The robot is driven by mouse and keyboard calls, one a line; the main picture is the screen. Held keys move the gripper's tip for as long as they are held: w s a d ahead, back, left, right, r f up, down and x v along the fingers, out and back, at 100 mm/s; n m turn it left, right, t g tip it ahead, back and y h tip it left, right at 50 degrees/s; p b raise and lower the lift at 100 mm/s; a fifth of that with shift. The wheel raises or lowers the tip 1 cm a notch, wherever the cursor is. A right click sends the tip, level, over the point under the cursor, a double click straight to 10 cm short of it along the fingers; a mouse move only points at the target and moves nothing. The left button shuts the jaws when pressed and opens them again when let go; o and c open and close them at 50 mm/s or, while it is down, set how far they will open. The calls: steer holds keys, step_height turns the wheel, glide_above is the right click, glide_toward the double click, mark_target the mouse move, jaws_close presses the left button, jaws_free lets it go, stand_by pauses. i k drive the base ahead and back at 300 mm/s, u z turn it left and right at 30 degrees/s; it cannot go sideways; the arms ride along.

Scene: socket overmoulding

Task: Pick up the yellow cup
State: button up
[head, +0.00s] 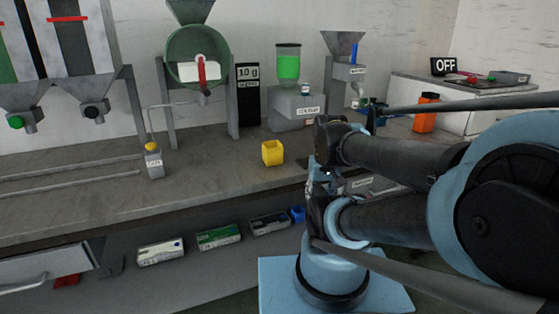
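The yellow cup (272,153) stands upright on the grey bench, near the middle of the head view. It is a small, square, open-topped box. Nothing is touching it. My arm fills the right side of the view, and its dark links reach toward the middle, to the right of the cup. My gripper's fingers cannot be made out among the arm parts, so whether it is open or shut does not show.
A small bottle with a yellow cap (154,161) stands left of the cup. Behind are a green round hopper (197,55), a black 10 g display (248,94) and a green-filled dispenser (288,66). An orange bottle (426,112) stands right. Bench around the cup is clear.

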mark_target(273, 151)
steer(key=u, duration=0.15)
steer(key=k, duration=1.4)
steer(key=z, duration=0.6)
steer(key=i, duration=1)
